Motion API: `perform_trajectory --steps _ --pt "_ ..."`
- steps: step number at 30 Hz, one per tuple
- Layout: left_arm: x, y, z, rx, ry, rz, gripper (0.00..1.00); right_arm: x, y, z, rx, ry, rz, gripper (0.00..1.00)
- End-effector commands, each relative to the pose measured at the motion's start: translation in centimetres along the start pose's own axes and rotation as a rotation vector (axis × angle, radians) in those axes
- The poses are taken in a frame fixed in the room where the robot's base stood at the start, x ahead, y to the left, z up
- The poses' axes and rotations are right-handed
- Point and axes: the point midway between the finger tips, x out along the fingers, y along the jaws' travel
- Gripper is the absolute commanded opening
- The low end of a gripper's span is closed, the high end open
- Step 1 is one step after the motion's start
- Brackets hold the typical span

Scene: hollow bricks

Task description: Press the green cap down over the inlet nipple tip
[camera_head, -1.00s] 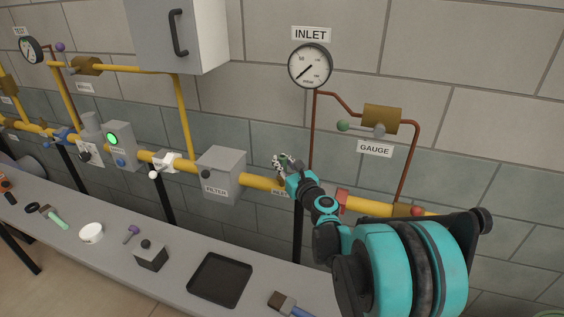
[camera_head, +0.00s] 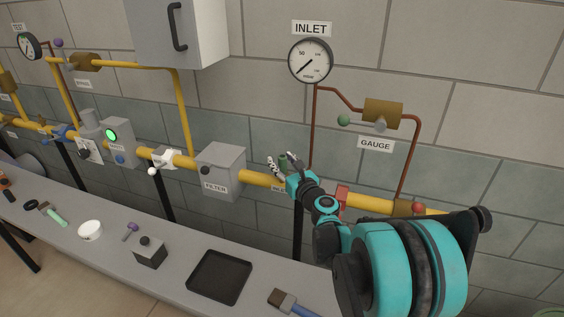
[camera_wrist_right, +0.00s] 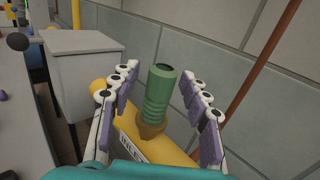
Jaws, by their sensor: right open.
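The green cap (camera_wrist_right: 159,92) is a ribbed cylinder that stands over a brass fitting (camera_wrist_right: 151,131) on the yellow inlet pipe (camera_wrist_right: 170,152) in the right wrist view. The nipple tip is hidden under the cap. My right gripper (camera_wrist_right: 162,98) is open, with one finger on each side of the cap and a gap to both. In the head view the right gripper (camera_head: 285,166) is at the yellow pipe, with the cap (camera_head: 283,160) showing small between its fingers. My left gripper is not in either view.
The grey filter box (camera_head: 221,172) stands left of the gripper. A thin red-brown gauge pipe (camera_head: 312,135) rises close behind it. A black tray (camera_head: 220,278), a brush (camera_head: 284,301) and other tools lie on the bench below.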

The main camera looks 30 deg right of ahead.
Motion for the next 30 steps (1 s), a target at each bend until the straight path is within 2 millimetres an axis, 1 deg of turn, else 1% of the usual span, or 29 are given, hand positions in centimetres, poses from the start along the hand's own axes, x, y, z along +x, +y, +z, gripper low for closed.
perform_trajectory --steps 2,5,12,15,18,22,30 --pt "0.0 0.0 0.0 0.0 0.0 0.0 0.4 -0.7 0.0 0.0 0.0 0.0 -0.001 0.46" --pt "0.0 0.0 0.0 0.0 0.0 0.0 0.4 -2.3 -0.1 0.0 0.0 0.0 -0.003 0.46" --pt "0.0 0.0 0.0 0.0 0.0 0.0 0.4 -7.7 -0.1 0.0 0.0 0.0 -0.004 0.46" --pt "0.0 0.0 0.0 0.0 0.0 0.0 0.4 -9.5 -0.1 0.0 0.0 0.0 -0.003 0.46" --pt "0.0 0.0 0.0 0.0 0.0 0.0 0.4 -10.8 -0.1 0.0 0.0 0.0 -0.002 0.46" --pt "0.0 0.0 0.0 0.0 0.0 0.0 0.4 -11.7 -0.1 0.0 0.0 0.0 -0.002 0.46" --pt "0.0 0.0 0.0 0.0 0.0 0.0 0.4 -11.9 0.0 0.0 0.0 0.0 0.0 0.46"
